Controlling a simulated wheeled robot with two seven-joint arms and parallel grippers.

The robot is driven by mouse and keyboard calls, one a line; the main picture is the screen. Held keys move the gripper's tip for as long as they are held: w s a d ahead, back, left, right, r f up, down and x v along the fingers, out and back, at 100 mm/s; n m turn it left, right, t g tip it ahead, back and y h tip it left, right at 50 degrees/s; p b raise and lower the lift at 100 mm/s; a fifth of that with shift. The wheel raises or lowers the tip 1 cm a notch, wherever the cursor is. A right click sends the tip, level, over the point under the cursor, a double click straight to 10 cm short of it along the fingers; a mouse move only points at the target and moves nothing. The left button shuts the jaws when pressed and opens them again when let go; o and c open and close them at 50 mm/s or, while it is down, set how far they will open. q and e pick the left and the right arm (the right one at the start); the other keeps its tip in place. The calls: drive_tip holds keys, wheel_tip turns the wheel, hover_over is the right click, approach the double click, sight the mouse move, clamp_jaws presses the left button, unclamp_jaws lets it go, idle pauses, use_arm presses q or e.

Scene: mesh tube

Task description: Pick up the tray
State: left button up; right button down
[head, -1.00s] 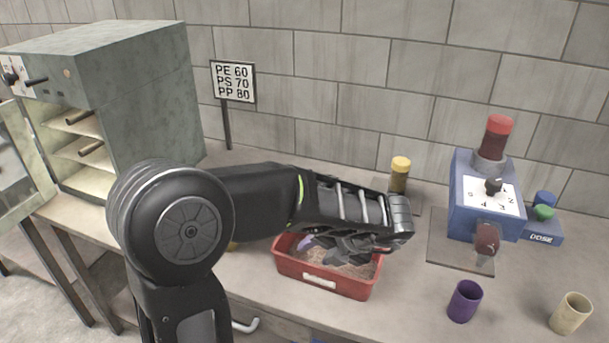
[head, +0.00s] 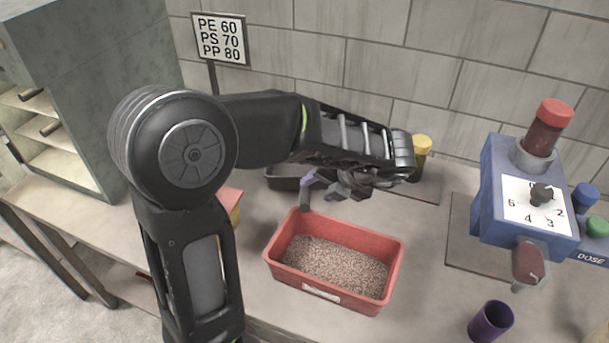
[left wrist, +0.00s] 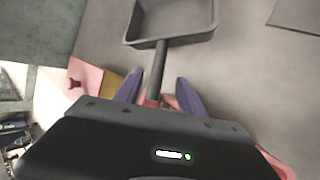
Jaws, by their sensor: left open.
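The tray (left wrist: 172,18) is a dark grey shallow pan with a straight handle (left wrist: 158,72), seen in the left wrist view. It looks empty, and its far end is cut off by the frame. In the head view, part of the tray (head: 282,184) shows on the bench behind the red bin, mostly hidden by my left arm. My left gripper (left wrist: 158,92) is open, with its purple fingertips on either side of the handle. I cannot tell whether they touch it. The left gripper (head: 333,184) also shows in the head view. My right gripper is not in view.
A red bin (head: 398,262) of granules stands just in front of the left gripper. A pink and yellow object (head: 231,203) is left of it. A blue dosing machine (head: 500,205) and a purple cup (head: 491,321) stand at right. A yellow-capped jar (head: 421,158) is behind.

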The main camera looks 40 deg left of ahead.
sight(308, 191)
use_arm(q)
drive_tip(key=shift+x, duration=1.15)
drive_tip(key=shift+x, duration=2.7)
drive_tip(key=shift+a+r, duration=0.15)
drive_tip(key=shift+r, duration=0.05)
clamp_jaws()
